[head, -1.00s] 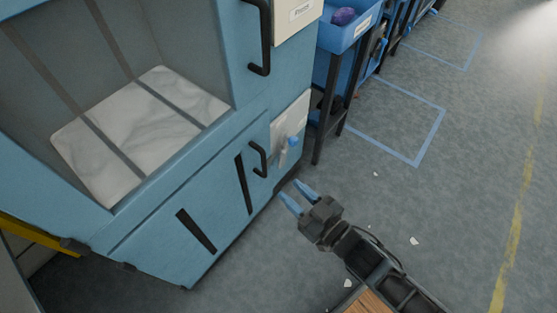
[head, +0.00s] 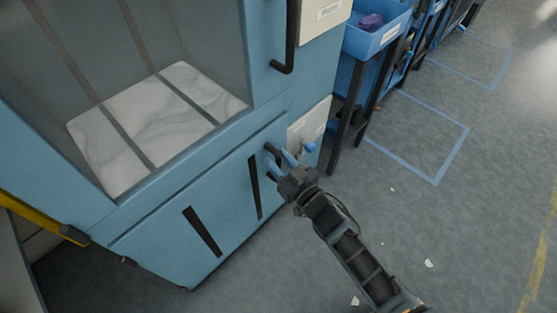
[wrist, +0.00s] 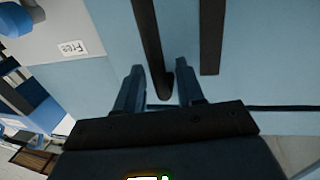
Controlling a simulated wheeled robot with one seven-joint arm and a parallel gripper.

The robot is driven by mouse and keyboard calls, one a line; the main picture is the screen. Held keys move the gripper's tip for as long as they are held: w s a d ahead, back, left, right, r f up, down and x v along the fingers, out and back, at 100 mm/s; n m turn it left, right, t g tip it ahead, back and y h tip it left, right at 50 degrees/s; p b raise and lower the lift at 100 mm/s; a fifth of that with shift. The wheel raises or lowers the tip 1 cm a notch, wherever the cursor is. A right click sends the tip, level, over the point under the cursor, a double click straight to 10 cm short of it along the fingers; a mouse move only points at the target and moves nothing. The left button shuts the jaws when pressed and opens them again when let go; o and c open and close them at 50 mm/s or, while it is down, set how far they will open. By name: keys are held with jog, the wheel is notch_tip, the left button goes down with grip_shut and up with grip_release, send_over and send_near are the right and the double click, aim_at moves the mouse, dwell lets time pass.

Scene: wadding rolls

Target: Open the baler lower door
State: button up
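The baler lower door (head: 180,225) is a light blue panel, shut flush in the front of the blue baler. Its black handle (head: 270,149) is near the door's upper right corner, partly hidden by my gripper. My gripper (head: 281,160) is at this handle, with two blue fingers reaching towards the door. In the wrist view the fingers (wrist: 159,88) are open, one on each side of the black handle bar (wrist: 149,40). Small gaps show between the bar and the fingers. A blue-tipped lever (head: 309,148) sits on a pale panel right of the handle.
Two black slots (head: 202,231) mark the door front. Above it is the baler's open chamber with a pale wrapped bale (head: 150,120). A blue bin (head: 378,36) on a black-legged stand is close on the right. Grey floor lies free to the right, with small white scraps.

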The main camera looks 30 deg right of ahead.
jog(key=shift+w, duration=0.3)
grip_shut()
dwell(0.5)
